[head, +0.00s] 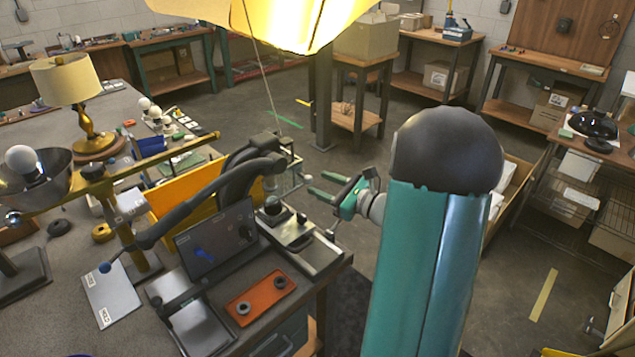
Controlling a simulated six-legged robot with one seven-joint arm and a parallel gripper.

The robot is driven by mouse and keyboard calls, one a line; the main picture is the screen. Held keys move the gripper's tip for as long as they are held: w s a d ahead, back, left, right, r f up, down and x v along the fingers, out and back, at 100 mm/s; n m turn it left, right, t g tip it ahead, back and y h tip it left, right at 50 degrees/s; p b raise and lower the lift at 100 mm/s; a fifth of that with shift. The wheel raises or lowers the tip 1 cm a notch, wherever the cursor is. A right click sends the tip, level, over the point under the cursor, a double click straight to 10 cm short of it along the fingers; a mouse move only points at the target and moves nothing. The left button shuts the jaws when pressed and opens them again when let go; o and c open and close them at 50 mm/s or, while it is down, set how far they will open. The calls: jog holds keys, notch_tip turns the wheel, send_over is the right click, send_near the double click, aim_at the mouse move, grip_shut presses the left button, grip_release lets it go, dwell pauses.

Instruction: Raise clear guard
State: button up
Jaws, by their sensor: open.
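What looks like the clear guard (291,181) is a small see-through panel at the right edge of the workbench (70,262). It is beside a dark machine (240,172) with a curved arm. Its exact outline and whether it is up or down are hard to tell. My gripper (317,184) is just to the right of the guard, with its two green fingers pointing left toward it. The fingers are apart and nothing shows between them. I cannot tell whether a fingertip touches the guard.
A small metal fixture (290,229) and a dark screen (216,240) stand below the guard. An orange tray (260,298) with small rings lies near the front. A yellow bin (177,209) and a brass lamp (88,122) are further left. Open floor lies behind my gripper.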

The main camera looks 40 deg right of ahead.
jog(key=v, duration=1.1)
jog(key=shift+s, duration=0.1)
jog(key=s+a+r+n+g+y, duration=0.1)
jog(key=a+n+g+y, duration=0.1)
jog(key=a+n+g, duration=0.75)
jog(key=a+r+n+g+y, duration=0.2)
jog(key=a+n, duration=0.2)
jog(key=a, duration=1)
jog(key=s+a+r+n+h, duration=0.4)
jog(key=s+a+n+h, duration=0.3)
jog(key=n, duration=0.9)
jog(key=s+h, duration=0.1)
jog(key=h, duration=0.1)
jog(key=shift+s+h, duration=0.4)
jog(key=shift+n, duration=0.25)
